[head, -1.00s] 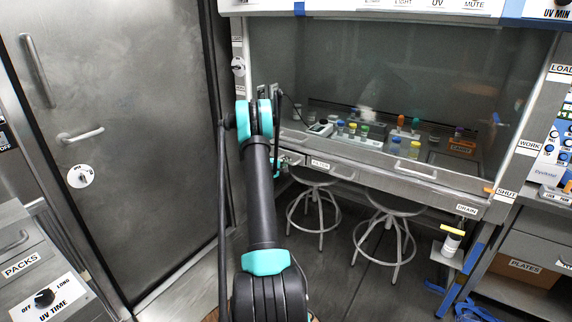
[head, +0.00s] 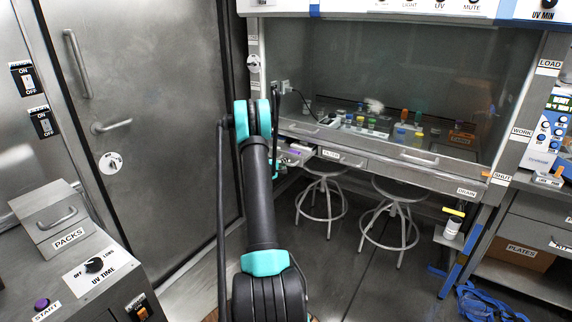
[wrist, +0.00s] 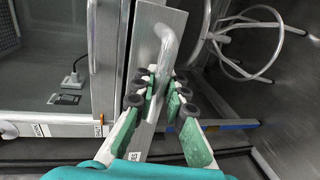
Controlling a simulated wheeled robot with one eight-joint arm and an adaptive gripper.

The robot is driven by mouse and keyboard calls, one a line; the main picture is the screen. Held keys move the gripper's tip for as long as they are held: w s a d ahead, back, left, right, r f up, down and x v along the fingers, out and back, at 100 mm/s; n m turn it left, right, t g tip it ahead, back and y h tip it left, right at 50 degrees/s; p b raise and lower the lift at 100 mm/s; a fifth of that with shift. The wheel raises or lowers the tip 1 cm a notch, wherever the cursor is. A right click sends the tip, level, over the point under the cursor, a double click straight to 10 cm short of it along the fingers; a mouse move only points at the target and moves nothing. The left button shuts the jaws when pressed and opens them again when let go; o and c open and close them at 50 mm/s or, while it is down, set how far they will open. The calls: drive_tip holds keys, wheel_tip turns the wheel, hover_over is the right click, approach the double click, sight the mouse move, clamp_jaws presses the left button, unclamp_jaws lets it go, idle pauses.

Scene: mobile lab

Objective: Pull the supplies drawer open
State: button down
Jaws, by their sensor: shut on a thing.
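The supplies drawer (wrist: 178,18) has a grey metal front with a pale bar handle (wrist: 168,45). In the wrist view my gripper (wrist: 163,88) is shut on this handle, with finger pads on both sides of it. The drawer's label (wrist: 133,156) is mostly hidden; only its last letters show. In the head view the drawer (head: 297,156) is at the left end of the bench front, partly behind my arm. Its front seems to stand out from the bench, but I cannot tell how far.
The filter drawer (head: 342,157) is just to the right. Two stools (head: 322,190) (head: 390,215) stand under the bench. Vials and racks (head: 385,125) are on the bench top. A steel door (head: 150,180) and the packs drawer (head: 52,225) are on the left.

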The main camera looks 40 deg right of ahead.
drive_tip(key=c, duration=1.5)
unclamp_jaws()
drive_tip(key=shift+c, duration=0.2)
drive_tip(key=v, duration=1.2)
